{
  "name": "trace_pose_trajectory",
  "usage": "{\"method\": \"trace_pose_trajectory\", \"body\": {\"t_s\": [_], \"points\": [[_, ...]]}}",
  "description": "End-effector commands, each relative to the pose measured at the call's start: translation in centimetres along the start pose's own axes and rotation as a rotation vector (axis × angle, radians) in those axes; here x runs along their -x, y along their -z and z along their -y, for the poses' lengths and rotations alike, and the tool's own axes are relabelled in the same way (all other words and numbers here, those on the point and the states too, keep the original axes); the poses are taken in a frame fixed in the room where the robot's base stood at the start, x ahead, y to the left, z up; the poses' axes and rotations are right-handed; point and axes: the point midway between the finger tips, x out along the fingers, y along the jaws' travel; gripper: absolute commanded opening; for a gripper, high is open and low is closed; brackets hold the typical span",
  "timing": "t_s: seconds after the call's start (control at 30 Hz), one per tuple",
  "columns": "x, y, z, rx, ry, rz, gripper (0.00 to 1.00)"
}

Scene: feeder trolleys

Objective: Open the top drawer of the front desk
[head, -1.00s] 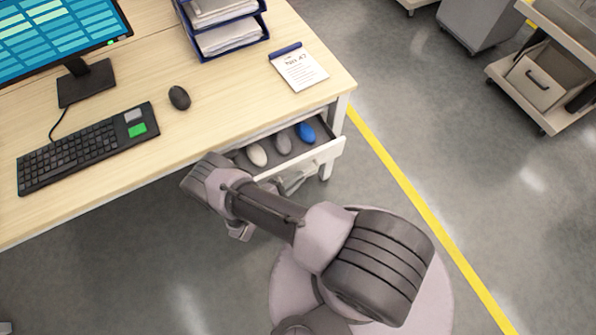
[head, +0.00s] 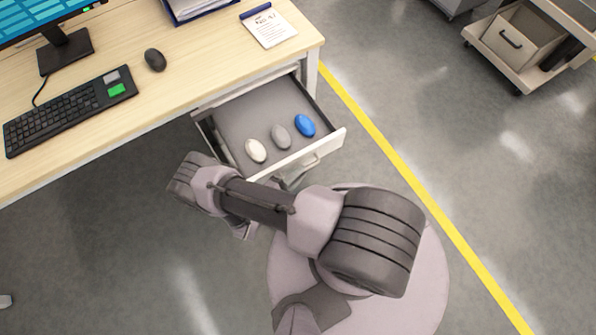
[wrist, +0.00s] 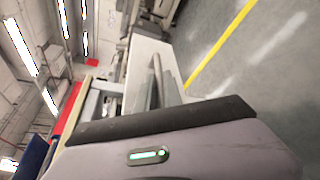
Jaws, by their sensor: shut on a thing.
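The top drawer (head: 235,112) of the front desk (head: 195,75) is pulled well out, with its grey floor showing. A white, a grey and a blue rounded object lie inside near its front. The drawer front (head: 262,172) carries a bar handle (head: 312,161). My gripper (head: 290,182) is at the outer face of the drawer front, shut on the handle, and partly hidden by my arm. In the wrist view the pale drawer front (wrist: 142,58) and the handle bar (wrist: 157,72) show just beyond my wrist; the grip itself is hard to make out.
On the desktop are a keyboard (head: 68,108), a mouse (head: 155,60), a monitor stand (head: 66,52), a notepad (head: 269,28) and a blue paper tray (head: 200,12). A trolley (head: 535,45) stands at the upper right. A yellow floor line (head: 400,158) runs past the desk; the floor nearby is clear.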

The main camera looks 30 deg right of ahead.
Motion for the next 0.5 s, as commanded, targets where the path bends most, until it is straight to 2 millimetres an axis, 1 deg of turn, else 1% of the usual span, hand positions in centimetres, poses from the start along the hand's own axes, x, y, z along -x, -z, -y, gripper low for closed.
{"method": "trace_pose_trajectory", "body": {"t_s": [0.4, 0.43, 0.5], "points": [[0.02, 0.05, 0.01, 0.0, 0.0, -0.002, 0.0], [0.02, 0.05, 0.01, 0.0, 0.0, -0.002, 0.17], [0.02, 0.05, 0.01, 0.0, 0.0, -0.002, 0.3]]}}
